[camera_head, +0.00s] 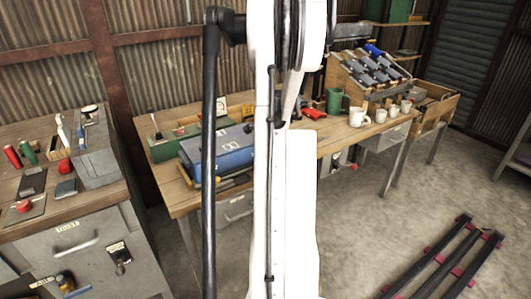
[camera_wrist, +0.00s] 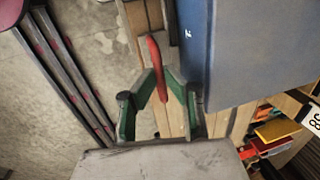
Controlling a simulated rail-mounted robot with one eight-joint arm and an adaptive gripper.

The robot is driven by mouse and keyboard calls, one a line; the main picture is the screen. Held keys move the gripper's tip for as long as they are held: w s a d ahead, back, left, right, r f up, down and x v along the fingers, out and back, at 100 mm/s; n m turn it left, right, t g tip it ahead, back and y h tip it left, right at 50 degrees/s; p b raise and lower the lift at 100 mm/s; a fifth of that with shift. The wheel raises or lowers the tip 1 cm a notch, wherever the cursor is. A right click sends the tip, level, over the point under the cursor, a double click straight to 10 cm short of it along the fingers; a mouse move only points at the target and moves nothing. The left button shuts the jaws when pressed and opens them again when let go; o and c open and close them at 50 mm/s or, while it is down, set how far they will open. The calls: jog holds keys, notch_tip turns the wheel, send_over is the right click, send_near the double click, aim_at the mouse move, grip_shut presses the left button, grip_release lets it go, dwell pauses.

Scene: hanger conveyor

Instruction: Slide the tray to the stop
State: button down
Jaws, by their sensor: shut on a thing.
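In the wrist view my gripper (camera_wrist: 161,80) has its green-sided fingers drawn together around a slim red handle-like piece (camera_wrist: 154,52). The red piece sticks out past the fingertips, over the wooden bench. What it is joined to is unclear. I cannot make out a tray or a stop for certain in either view. In the head view my own white arm and column cover the middle of the bench and hide my gripper.
A blue case (camera_head: 222,153) lies on the wooden bench (camera_head: 172,190); it also shows right of my gripper in the wrist view (camera_wrist: 250,50). A green mug (camera_head: 334,101) and white mugs (camera_head: 358,117) stand farther right. Dark rails (camera_head: 440,262) lie on the floor.

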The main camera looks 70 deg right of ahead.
jog(key=shift+w+a, duration=0.1)
jog(key=shift+a, duration=0.05)
jog(key=c, duration=1.8)
grip_release()
jog(key=shift+w+a, duration=0.1)
jog(key=shift+r, duration=0.1)
jog(key=shift+r, duration=0.25)
jog(key=r, duration=0.3)
jog(key=s+a+r, duration=0.1)
jog(key=r, duration=0.3)
jog(key=s+r, duration=0.1)
jog(key=r, duration=0.3)
jog(key=shift+a, duration=0.15)
